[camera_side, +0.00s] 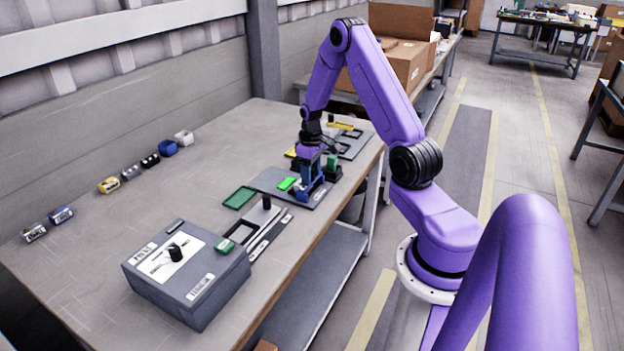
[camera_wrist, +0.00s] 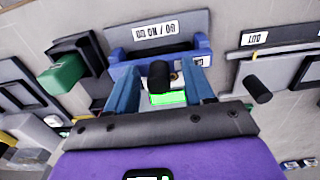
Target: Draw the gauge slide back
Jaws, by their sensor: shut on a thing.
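The gauge is a blue fixture (camera_wrist: 150,68) behind a dark plate labelled GO / NO GO (camera_wrist: 155,30) in the wrist view. The gauge slide's black knob (camera_wrist: 159,76) stands between my gripper's two blue fingers (camera_wrist: 162,92), and they are shut on it. A bright green lit patch (camera_wrist: 168,98) shows just below the knob. In the side view my gripper (camera_side: 309,186) points down at the gauge on a grey plate, beside the lit green patch (camera_side: 287,183). The fingers and wrist hide the slide there, so its travel cannot be told.
A green block (camera_side: 332,164) stands close behind my gripper. A black post (camera_side: 266,202) rises from a grey fixture in front, beside a green tray (camera_side: 240,197). A big grey box (camera_side: 188,280) sits at the near end. Small coloured items line the left; the bench between is clear.

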